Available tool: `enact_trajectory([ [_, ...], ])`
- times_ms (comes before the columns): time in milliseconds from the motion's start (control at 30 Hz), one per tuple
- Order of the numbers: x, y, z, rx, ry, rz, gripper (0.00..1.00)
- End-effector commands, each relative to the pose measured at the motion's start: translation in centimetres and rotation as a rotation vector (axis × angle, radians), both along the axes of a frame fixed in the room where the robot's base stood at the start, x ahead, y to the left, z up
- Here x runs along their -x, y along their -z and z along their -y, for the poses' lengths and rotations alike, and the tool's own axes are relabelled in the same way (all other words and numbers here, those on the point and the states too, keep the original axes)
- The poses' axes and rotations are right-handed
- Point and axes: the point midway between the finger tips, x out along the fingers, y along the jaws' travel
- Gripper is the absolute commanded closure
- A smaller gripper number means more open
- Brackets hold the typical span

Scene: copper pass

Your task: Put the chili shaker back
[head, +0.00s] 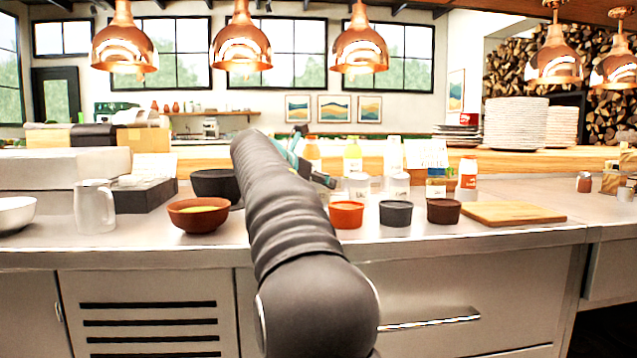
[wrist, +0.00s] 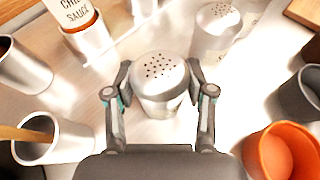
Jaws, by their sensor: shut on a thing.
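A shaker with a silver, perforated domed lid and a pale clear body (wrist: 160,78) sits between the two fingers of my gripper (wrist: 159,90) in the wrist view. The fingers are shut on it from both sides. Its label is not readable in that view, so I cannot confirm it is the chili shaker. A similar shaker (wrist: 215,30) stands apart, up and to the right. In the head view, two small shakers (head: 358,186) and (head: 396,186) show behind the bowls, and my arm hides most of the gripper.
An orange bowl (head: 346,214), a grey bowl (head: 395,213) and a brown bowl (head: 443,211) line the counter front. A cutting board (head: 515,213) lies to the right. A chili sauce bottle (wrist: 76,14) and metal cups (wrist: 55,138) are close by at left in the wrist view.

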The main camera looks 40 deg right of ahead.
Motion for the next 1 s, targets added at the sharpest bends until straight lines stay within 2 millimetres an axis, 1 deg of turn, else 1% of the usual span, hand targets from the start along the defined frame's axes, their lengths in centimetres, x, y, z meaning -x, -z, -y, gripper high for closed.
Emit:
enact_trajectory([
  [33,0.0,0.1,0.0,0.000,0.000,0.000,0.83],
  [67,0.0,0.1,0.0,0.000,0.000,0.000,0.38],
  [100,0.0,0.1,0.0,0.000,0.000,0.000,0.28],
  [133,0.0,0.1,0.0,0.000,0.000,0.000,0.21],
  [433,0.0,0.1,0.0,0.000,0.000,0.000,0.21],
  [533,0.0,-0.3,0.0,0.000,0.000,0.000,0.21],
  [567,0.0,-0.4,-0.3,0.000,-0.001,0.000,0.21],
  [667,0.3,-0.9,-1.5,0.000,-0.002,0.000,0.21],
  [1000,1.7,-3.5,-7.5,0.001,-0.004,0.001,0.21],
])
